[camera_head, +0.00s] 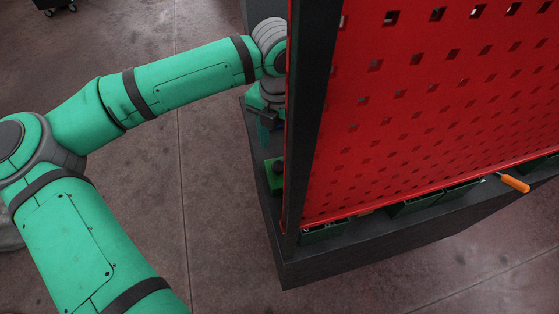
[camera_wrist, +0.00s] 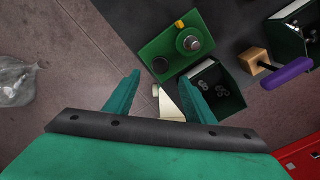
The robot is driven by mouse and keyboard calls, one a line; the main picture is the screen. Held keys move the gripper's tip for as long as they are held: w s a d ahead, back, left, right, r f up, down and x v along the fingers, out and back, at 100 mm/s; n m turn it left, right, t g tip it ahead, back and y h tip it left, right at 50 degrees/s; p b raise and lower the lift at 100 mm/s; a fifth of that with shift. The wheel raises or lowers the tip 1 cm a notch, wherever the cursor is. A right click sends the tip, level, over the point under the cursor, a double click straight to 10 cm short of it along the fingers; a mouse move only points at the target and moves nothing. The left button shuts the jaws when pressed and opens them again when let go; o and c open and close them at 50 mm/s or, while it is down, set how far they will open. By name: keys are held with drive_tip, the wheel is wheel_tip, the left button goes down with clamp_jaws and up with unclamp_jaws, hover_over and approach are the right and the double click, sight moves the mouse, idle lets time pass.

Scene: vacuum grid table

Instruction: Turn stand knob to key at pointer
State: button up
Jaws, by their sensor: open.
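The green stand (camera_wrist: 168,45) sits on the dark table top, above and to the right of my fingers in the wrist view. It carries a round grey knob (camera_wrist: 193,43); a yellow pointer (camera_wrist: 180,25) stands by the knob. A dark round spot (camera_wrist: 160,66) is near the stand's lower left corner. I cannot make out a key mark on the knob. My gripper (camera_wrist: 155,100) is open and empty, apart from the stand. In the head view my gripper (camera_head: 265,128) is above the green stand (camera_head: 273,184), whose right side is hidden by the panel.
A green bin (camera_wrist: 228,98) with metal rings lies beside the stand. A wooden block (camera_wrist: 257,61) with a purple-handled tool (camera_wrist: 288,73) and another bin (camera_wrist: 291,42) are to the right. A tall red perforated panel (camera_head: 430,100) stands on the dark table (camera_head: 310,268). An orange handle (camera_head: 514,184) overhangs the edge.

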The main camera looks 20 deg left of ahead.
sight(278, 166)
wheel_tip(278, 166, down, 8)
drive_tip(key=shift+f, duration=0.15)
drive_tip(key=shift+c, duration=0.4)
drive_tip(key=c, duration=1)
